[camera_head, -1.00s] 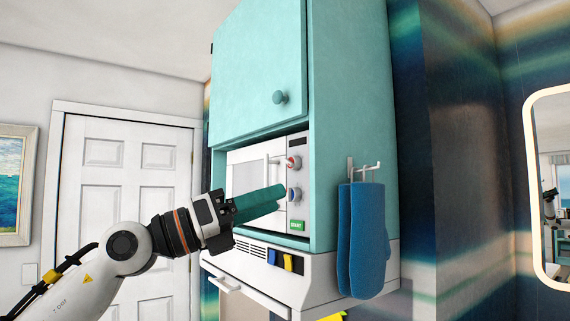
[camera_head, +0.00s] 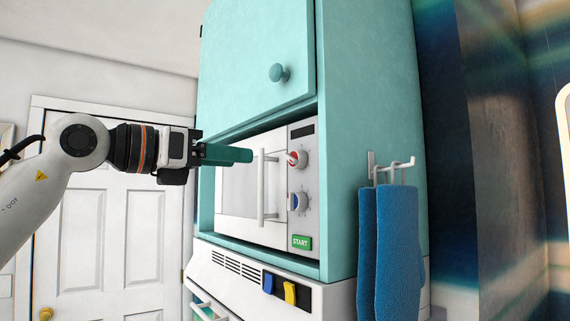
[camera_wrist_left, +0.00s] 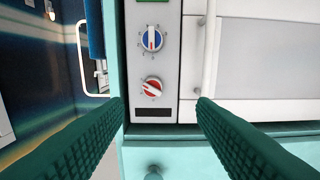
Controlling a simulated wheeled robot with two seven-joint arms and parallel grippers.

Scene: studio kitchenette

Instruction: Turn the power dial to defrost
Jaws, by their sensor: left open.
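The white microwave (camera_head: 265,150) sits in a teal cabinet niche. Its panel has a red-centred dial (camera_head: 299,159) above a blue-centred dial (camera_head: 299,202); I cannot tell from labels which is the power dial. The wrist view shows the panel upside down, with the red dial (camera_wrist_left: 152,87) nearer the fingers and the blue dial (camera_wrist_left: 152,39) beyond. My left gripper (camera_head: 250,155) points at the microwave at about the red dial's height. Its green fingers (camera_wrist_left: 160,103) are open and empty, spread on either side of the red dial and apart from it. My right gripper is not in view.
A vertical door handle (camera_head: 261,188) stands out left of the dials. A green START button (camera_head: 301,242) is below them. A teal cupboard door with a knob (camera_head: 279,73) is above. Blue mitts (camera_head: 398,240) hang from a hook (camera_head: 390,168) on the right side.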

